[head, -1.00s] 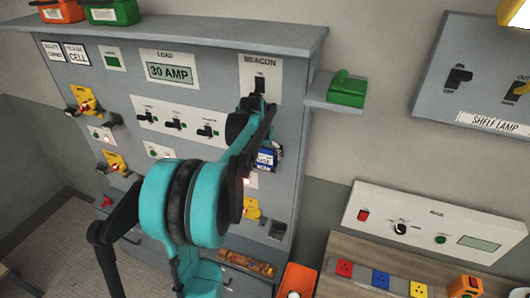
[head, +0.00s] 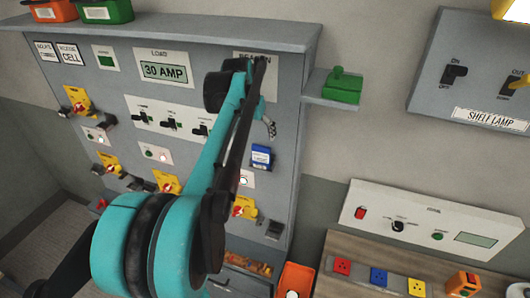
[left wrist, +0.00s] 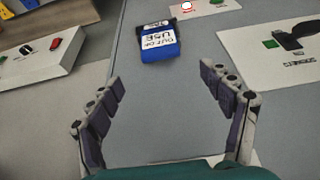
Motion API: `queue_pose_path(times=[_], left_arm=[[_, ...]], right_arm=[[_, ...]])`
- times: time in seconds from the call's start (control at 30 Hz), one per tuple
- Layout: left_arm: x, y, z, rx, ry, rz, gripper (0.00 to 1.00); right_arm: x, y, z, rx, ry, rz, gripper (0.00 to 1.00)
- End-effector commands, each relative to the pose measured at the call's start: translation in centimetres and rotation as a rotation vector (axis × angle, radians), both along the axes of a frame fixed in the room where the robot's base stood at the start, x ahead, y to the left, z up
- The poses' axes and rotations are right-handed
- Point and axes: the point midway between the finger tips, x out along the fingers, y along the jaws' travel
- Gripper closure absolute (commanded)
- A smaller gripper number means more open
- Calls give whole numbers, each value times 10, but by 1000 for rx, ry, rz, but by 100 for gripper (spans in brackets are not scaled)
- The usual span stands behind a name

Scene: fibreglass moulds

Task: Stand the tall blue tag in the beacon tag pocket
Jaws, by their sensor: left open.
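The blue tag (head: 261,157) with its white label is upright against the grey panel, below the beacon plate (head: 270,88). In the left wrist view the tag (left wrist: 160,45) reads "OUT OF USE", upside down in the picture. Its lower end meets a dark holder with a small white label (left wrist: 157,23), which looks like the pocket; how deep it sits I cannot tell. My left gripper (left wrist: 160,80) is open and empty, its fingers spread wide, apart from the tag. In the head view the left gripper (head: 269,128) is just above the tag, partly hidden by my arm. My right gripper is not in view.
A green block (head: 342,84) stands on a side shelf right of the panel. A red lamp (left wrist: 187,6) is just past the tag. Yellow switches (head: 244,207) and a plate of switches (head: 170,122) are on the panel. A workbench (head: 345,250) is at lower right.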

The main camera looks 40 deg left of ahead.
Motion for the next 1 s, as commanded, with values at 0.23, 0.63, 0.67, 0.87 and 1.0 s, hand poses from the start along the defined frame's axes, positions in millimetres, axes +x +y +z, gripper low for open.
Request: queue_pose_path(times=[0.23,0.63,0.67,0.87,1.0], left_arm=[[-7,-32,0,8,-12,-28,20],[-119,-238,-85,41,-158,-234,20],[-127,-248,-94,41,-169,-247,20],[-164,-281,-134,37,-215,-302,20],[-170,-285,-141,34,-224,-310,20]], right_arm=[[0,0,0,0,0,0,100],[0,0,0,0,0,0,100],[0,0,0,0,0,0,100],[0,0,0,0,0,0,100],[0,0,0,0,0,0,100]])
